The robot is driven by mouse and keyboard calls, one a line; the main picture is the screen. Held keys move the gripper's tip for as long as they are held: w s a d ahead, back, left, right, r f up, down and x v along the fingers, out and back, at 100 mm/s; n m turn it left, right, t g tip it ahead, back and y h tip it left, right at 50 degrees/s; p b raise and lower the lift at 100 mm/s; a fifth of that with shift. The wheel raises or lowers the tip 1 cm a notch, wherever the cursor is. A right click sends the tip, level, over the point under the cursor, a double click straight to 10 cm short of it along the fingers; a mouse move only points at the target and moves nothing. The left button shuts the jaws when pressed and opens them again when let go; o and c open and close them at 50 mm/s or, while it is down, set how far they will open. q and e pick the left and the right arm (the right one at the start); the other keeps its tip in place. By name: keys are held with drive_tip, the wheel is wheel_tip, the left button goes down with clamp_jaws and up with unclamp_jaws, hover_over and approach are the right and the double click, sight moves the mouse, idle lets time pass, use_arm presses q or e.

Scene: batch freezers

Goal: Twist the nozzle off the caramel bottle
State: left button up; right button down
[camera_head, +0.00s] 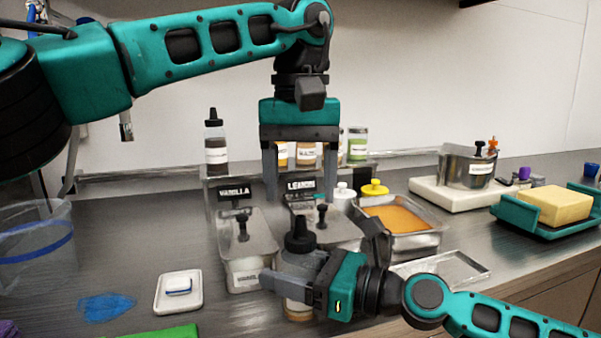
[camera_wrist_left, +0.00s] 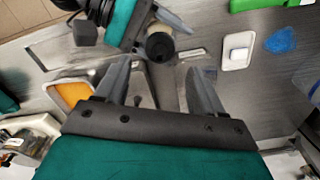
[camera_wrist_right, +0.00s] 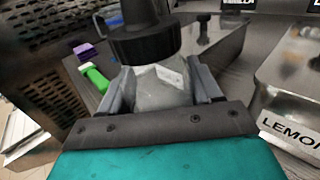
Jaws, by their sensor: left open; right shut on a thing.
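The caramel bottle (camera_head: 299,258) stands upright in the head view, pale with a black nozzle (camera_head: 300,238) on top. My right gripper (camera_head: 290,284) is shut around the bottle's body from the right, below the nozzle. In the right wrist view the bottle body (camera_wrist_right: 160,88) sits between the fingers, with the black nozzle (camera_wrist_right: 145,42) above them. My left gripper (camera_head: 299,195) is open and empty, pointing down above the bottle. In the left wrist view the nozzle (camera_wrist_left: 159,47) lies beyond the open left fingers (camera_wrist_left: 158,85), apart from them. The bottle's label is not readable.
Lidded vanilla (camera_head: 262,243) and lemon (camera_head: 345,232) containers stand behind the bottle. A metal pan (camera_head: 435,238) of orange contents is to the right. A bottle (camera_head: 216,155) with a black nozzle stands at the back shelf. A white dish (camera_head: 163,300) and blue patch (camera_head: 105,307) lie left.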

sight(300, 216)
use_arm(q)
wheel_tip(300, 216, down, 7)
drive_tip(key=shift+r, duration=0.15)
drive_tip(key=shift+c, duration=0.4)
